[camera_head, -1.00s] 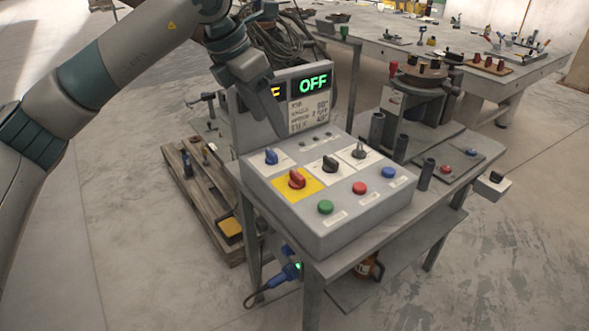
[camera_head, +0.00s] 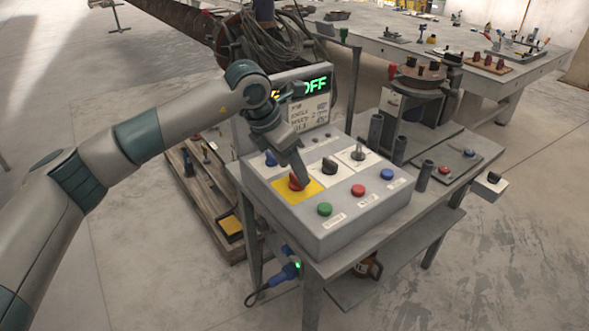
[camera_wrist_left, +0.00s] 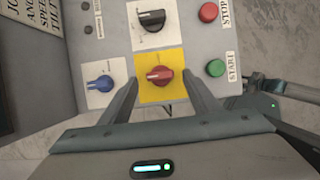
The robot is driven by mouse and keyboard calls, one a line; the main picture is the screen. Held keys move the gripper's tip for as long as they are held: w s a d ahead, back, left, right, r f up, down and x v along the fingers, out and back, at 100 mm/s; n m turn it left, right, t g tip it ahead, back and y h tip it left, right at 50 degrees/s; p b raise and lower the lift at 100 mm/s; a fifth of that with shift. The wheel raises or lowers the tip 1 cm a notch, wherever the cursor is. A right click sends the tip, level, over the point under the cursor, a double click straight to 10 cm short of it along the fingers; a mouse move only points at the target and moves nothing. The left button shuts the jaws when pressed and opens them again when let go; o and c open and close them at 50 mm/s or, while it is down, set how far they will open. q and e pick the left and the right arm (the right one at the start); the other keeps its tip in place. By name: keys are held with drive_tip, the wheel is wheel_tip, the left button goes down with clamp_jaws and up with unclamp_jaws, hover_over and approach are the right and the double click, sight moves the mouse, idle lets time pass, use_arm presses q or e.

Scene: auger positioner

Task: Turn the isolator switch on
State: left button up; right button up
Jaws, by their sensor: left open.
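The isolator switch is a red rotary knob (camera_wrist_left: 160,76) on a yellow plate (camera_wrist_left: 158,92) on the sloped grey control box (camera_head: 345,225). In the head view the red knob (camera_head: 295,183) is partly covered by my left gripper (camera_head: 302,178). In the left wrist view my left gripper (camera_wrist_left: 162,80) is open, with one finger on each side of the red knob. I cannot tell whether the fingers touch it. The display (camera_head: 315,86) shows green "OFF" lettering, partly hidden by my left arm. My right gripper is not in view.
Beside the red knob are a blue knob (camera_wrist_left: 104,84), a black knob (camera_wrist_left: 152,20), a green button (camera_wrist_left: 215,68) and a red button (camera_wrist_left: 208,12). A machine with a round top (camera_head: 424,75) stands to the right on the same table. Floor is open at left.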

sight(297, 181)
use_arm(q)
drive_tip(key=shift+x, duration=0.9)
drive_tip(key=shift+f, duration=0.35)
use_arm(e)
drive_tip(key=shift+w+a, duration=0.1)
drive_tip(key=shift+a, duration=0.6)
